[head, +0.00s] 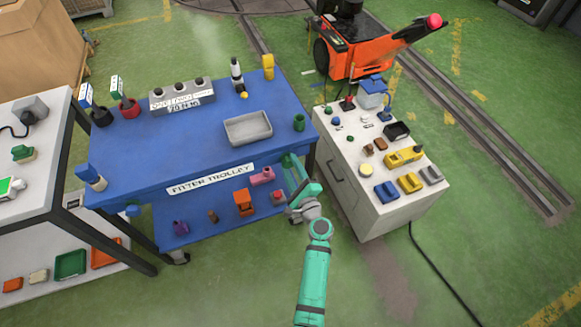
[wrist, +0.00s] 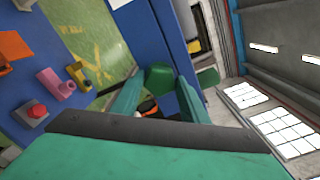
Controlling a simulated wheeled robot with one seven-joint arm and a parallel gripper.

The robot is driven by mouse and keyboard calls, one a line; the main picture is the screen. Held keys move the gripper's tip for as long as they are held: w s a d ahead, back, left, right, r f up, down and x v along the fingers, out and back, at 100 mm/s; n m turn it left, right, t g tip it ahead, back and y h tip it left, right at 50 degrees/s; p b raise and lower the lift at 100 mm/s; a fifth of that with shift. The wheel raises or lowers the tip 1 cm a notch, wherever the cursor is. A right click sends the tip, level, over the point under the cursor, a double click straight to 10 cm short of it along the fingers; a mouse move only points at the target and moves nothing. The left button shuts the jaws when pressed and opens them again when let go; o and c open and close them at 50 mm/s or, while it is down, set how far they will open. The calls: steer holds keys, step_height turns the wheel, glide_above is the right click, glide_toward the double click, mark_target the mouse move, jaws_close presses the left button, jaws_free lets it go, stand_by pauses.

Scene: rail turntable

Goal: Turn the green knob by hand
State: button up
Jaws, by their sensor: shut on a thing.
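The green knob (wrist: 158,77) shows in the wrist view as a dark green block between the tips of my two teal fingers. My gripper (wrist: 157,88) is shut on it, with the fingers held apart by its width. In the head view my gripper (head: 288,160) is at the front right edge of the blue trolley (head: 205,140). There the knob cannot be told apart from my similarly coloured fingers. The knob's base and its turned angle are mostly hidden.
A green cylinder (head: 299,122) and a grey tray (head: 248,128) stand on the trolley top. The lower shelf holds a pink part (head: 262,176) and a red-topped button (head: 278,197) close to my gripper. A white cabinet (head: 385,175) stands to the right.

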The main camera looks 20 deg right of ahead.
steer(key=shift+m, duration=0.5)
steer(key=o, duration=1)
steer(key=s, duration=1.1)
steer(key=shift+d, duration=0.2)
